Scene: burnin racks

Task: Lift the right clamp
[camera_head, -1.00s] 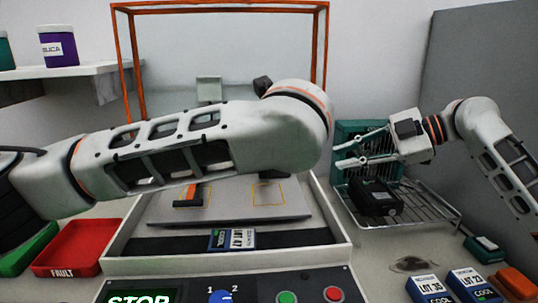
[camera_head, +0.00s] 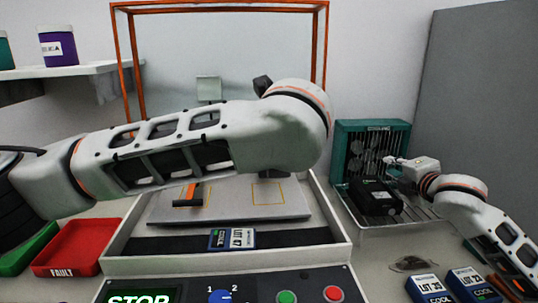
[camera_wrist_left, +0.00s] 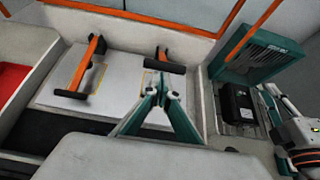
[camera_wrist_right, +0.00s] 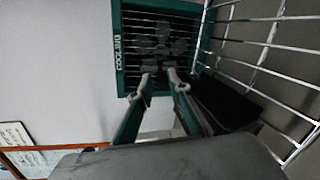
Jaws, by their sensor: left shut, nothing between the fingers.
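The right clamp (camera_wrist_left: 166,66), an orange arm with a black bar, stands at the back of the pale plate (camera_wrist_left: 118,104) in the left wrist view. Its arm looks foreshortened and its bar sits farther back than that of the left clamp (camera_wrist_left: 86,63), whose arm lies across the plate. In the head view only a dark bit of the right clamp (camera_head: 271,174) shows under my left arm. My left gripper (camera_wrist_left: 163,84) is shut and empty, just in front of the right clamp's bar; contact is unclear. My right gripper (camera_wrist_right: 161,75) is open and empty, facing the teal fan.
A teal fan (camera_head: 371,133) and a black device (camera_head: 375,197) stand at the wire rack (camera_head: 425,212) on the right. A red FAULT tray (camera_head: 78,247) is at left. An orange frame (camera_head: 220,7) rises behind the plate. A LOT 47 block (camera_head: 232,239) lies in front.

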